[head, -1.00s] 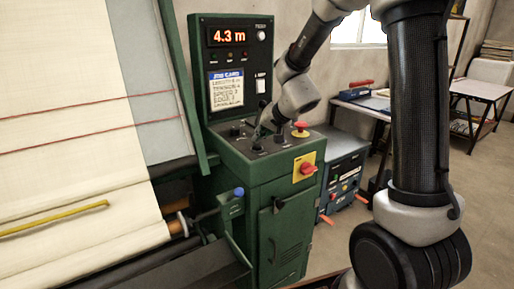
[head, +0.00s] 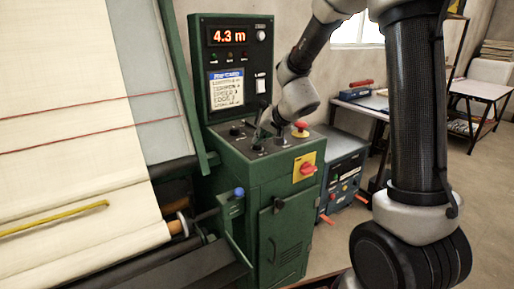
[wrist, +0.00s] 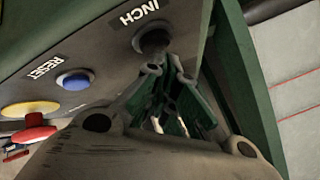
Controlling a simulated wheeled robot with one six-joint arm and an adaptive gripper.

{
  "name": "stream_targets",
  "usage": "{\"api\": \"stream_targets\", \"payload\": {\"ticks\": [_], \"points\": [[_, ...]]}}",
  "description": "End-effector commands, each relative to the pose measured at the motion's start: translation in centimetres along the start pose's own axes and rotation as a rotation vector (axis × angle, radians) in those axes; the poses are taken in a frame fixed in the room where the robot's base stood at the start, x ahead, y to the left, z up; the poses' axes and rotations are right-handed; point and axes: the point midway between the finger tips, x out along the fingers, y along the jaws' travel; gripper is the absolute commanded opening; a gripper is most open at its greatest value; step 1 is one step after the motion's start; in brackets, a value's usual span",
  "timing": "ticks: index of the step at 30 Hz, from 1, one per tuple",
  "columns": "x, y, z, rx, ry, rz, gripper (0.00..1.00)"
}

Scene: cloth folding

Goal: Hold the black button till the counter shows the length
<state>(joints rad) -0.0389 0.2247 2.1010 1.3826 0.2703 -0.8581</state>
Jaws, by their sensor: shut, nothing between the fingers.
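The black button (wrist: 152,40), labelled INCH, is on the green machine's control panel in the wrist view. My gripper (wrist: 172,62) is shut and empty, its fingertips close beside the button's lower edge. I cannot tell whether they touch or press it. In the head view my gripper (head: 262,122) points down at the sloped panel and covers part of it. The counter (head: 227,35) reads 4.3 m in red digits. The job card (head: 226,89) hangs below it; its small text is too blurred to read surely.
A blue RESET button (wrist: 75,80) and a red mushroom button (wrist: 32,130) are near the black one. A red-and-yellow switch (head: 306,168) is on the cabinet front. The cloth roll (head: 75,130) with red lines fills the left. A table stands behind right.

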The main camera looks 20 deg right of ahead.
Motion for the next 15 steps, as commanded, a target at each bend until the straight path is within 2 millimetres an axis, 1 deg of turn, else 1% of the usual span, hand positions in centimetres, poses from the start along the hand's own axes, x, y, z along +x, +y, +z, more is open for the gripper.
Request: {"api": "stream_targets", "payload": {"ticks": [15], "points": [[0.33, 0.27, 0.25, 0.002, 0.000, 0.000, 0.00]]}}
